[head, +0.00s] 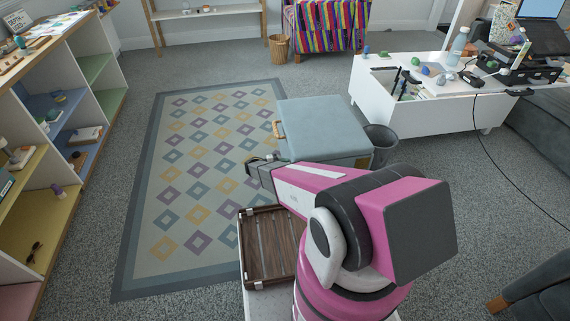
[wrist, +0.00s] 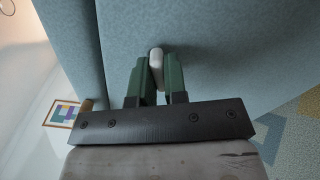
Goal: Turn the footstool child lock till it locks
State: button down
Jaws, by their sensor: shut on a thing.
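The footstool (head: 322,122) is a blue-grey padded box with a lid, standing at the rug's right edge. Its blue-grey side fills much of the wrist view (wrist: 230,50). The child lock (wrist: 155,58) is a small off-white piece on that side, near the lid seam. My gripper (wrist: 156,70) has its green fingers shut on the lock, one on each side. The lock looks roughly in line with the fingers. In the head view my gripper (head: 258,164) is at the footstool's near left corner, and the lock is hidden there.
A wooden handle (head: 277,130) sticks out from the footstool's left side. A grey bin (head: 381,140) stands close on its right. A brown slatted tray (head: 268,250) is in front of my arm. A white table (head: 430,115) stands right. The patterned rug (head: 190,180) is clear.

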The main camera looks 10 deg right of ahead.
jog(key=m, duration=0.4)
jog(key=shift+m, duration=0.3)
dwell(0.4)
jog(key=c, duration=1.2)
grip_release()
jog(key=shift+a, duration=0.1)
jog(key=shift+o, duration=0.2)
jog(key=a, duration=1)
jog(key=shift+a, duration=0.4)
